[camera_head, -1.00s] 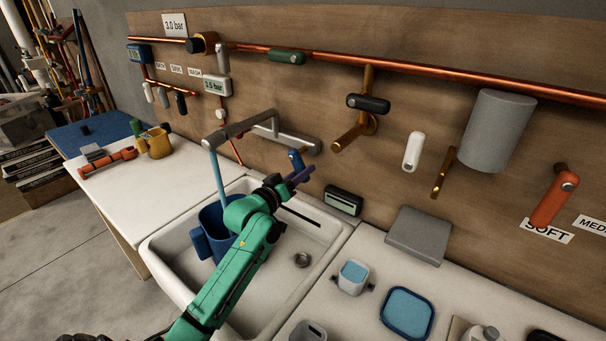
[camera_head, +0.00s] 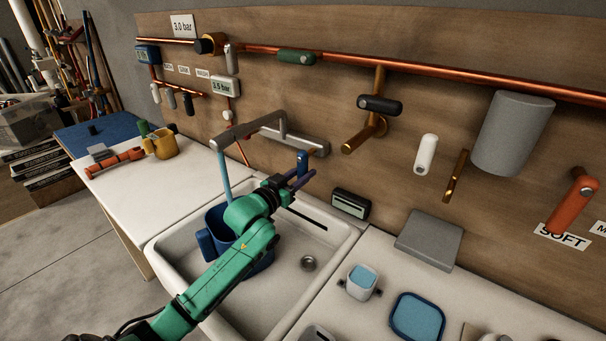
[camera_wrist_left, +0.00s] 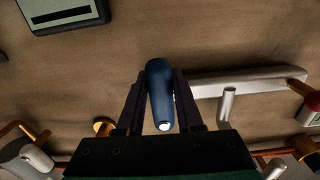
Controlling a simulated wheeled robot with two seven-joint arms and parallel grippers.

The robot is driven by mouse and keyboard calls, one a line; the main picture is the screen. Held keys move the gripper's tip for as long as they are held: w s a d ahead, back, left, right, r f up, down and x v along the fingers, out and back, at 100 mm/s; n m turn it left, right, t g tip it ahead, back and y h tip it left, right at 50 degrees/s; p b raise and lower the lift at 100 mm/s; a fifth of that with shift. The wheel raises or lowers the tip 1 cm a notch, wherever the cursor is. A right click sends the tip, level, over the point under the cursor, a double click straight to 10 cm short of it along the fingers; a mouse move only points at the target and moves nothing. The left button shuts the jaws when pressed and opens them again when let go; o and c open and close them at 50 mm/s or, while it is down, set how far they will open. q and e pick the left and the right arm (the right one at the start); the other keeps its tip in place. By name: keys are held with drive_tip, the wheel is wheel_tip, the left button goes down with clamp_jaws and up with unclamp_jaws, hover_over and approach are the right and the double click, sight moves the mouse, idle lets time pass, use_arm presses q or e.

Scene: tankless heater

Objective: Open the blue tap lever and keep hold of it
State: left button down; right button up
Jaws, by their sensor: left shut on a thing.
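The blue tap lever (camera_head: 302,162) hangs below the grey tap body (camera_head: 305,145) on the wooden wall. In the left wrist view the lever (camera_wrist_left: 160,95) lies between the two dark fingers of my left gripper (camera_wrist_left: 155,110). In the head view my left gripper (camera_head: 300,179) is shut on it. A light blue water stream (camera_head: 224,175) runs from the spout down to the blue jug (camera_head: 208,242) in the sink. My green arm hides part of the jug. My right gripper is not in view.
The white sink (camera_head: 335,262) is below my arm. A small dark display box (camera_head: 350,204) stands behind its right edge. A grey block (camera_head: 430,240), a small cup (camera_head: 361,283) and a blue-rimmed tray (camera_head: 417,318) are on the right counter. Copper pipe (camera_head: 430,76) crosses the wall above.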

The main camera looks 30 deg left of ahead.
use_arm(q)
drive_tip(key=c, duration=0.6)
unclamp_jaws()
drive_tip(key=shift+o, duration=0.2)
drive_tip(key=shift+s+a+f, duration=0.1)
drive_tip(key=shift+s+a, duration=0.05)
drive_tip(key=shift+s, duration=0.4)
drive_tip(key=s+a+b, duration=0.1)
drive_tip(key=s+b, duration=0.1)
drive_tip(key=s, duration=1.1)
drive_tip(key=shift+s+a, duration=0.15)
drive_tip(key=shift+a, duration=0.25)
